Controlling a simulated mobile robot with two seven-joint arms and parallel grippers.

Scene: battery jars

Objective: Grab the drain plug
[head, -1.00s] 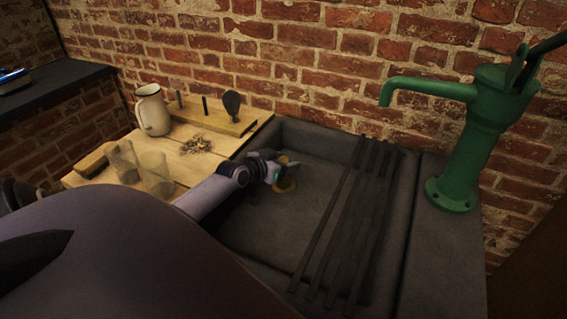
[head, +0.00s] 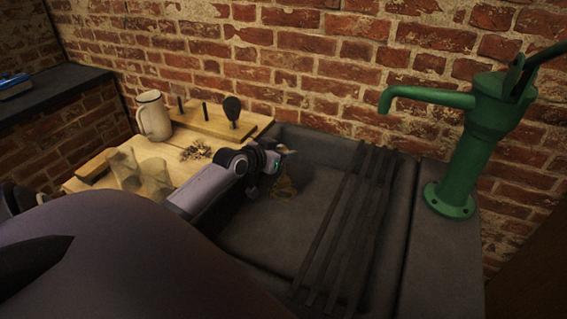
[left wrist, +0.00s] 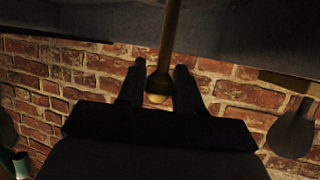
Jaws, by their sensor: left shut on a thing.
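The drain plug (head: 284,185) is brass-coloured and shows in the head view at the left side of the dark stone sink (head: 312,205), just below my left gripper (head: 283,158). In the left wrist view, the plug's rounded knob (left wrist: 158,84) sits between the two dark fingers of my left gripper (left wrist: 159,76), which is shut on it. A brass stem runs from the knob toward the sink. The plug's lower end is out of the left wrist view. My right gripper is not in view.
Dark bars (head: 345,220) lie across the sink's right part. A green hand pump (head: 470,140) stands to the right. On the left, a wooden board (head: 90,182) holds an enamel jug (head: 153,116), glass jars (head: 155,178) and a small heap (head: 195,150). A brick wall stands behind.

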